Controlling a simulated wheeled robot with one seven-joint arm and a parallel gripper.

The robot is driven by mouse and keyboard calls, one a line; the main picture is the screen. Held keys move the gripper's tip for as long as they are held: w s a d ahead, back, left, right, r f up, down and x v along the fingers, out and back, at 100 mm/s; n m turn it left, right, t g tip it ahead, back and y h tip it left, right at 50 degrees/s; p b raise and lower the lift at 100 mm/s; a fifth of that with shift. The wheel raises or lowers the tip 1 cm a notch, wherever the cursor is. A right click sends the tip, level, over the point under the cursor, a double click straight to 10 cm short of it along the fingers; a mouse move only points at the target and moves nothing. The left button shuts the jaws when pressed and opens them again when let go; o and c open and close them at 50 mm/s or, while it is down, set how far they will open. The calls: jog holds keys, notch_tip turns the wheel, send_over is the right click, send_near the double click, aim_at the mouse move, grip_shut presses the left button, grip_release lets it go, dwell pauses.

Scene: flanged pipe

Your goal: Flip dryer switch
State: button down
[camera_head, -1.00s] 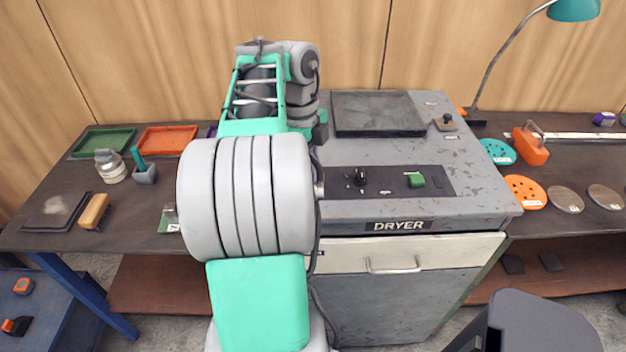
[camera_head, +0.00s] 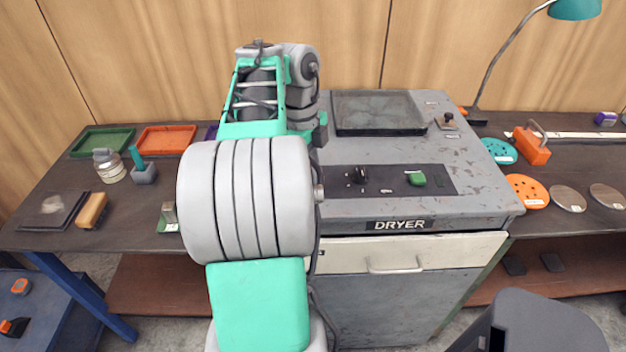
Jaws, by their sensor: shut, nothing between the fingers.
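The dryer (camera_head: 470,190) is a worn grey cabinet with a "DRYER" label (camera_head: 400,225) on its front edge. A black control panel (camera_head: 440,180) is set in its top. The panel bears a small black switch or knob (camera_head: 361,175) on the left and a green switch (camera_head: 416,179) on the right. I cannot tell which way either is set. My arm stands upright in front of the dryer's left side and hides part of it. My gripper is hidden behind my arm's links, so its fingers do not show.
A dark square plate (camera_head: 380,112) lies on the dryer's back, beside a small lever (camera_head: 447,121). A drawer handle (camera_head: 395,266) sticks out in front. Left bench holds trays (camera_head: 166,139), a jar (camera_head: 110,166) and a brush (camera_head: 92,210); right bench holds discs (camera_head: 527,191) and a lamp (camera_head: 500,55).

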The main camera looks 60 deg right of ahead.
jog(key=shift+f, duration=0.3)
notch_tip(320, 180, up, 7)
jog(key=p, duration=0.6)
dwell(0.4)
jog(key=w+a+f+n+t+h, duration=0.1)
jog(key=w+a+n+t+h, duration=0.1)
jog(key=w+a+n, duration=1.45)
jog(key=a+f+n+t+y, duration=0.1)
jog(key=a+f+n, duration=0.1)
jog(key=a+n, duration=0.8)
jog(key=s+a+f+n+t+y, duration=0.1)
jog(key=a+f+n+t, duration=0.1)
jog(key=a+n, duration=0.8)
jog(key=shift+a+f, duration=0.55)
jog(key=shift+a, duration=0.05)
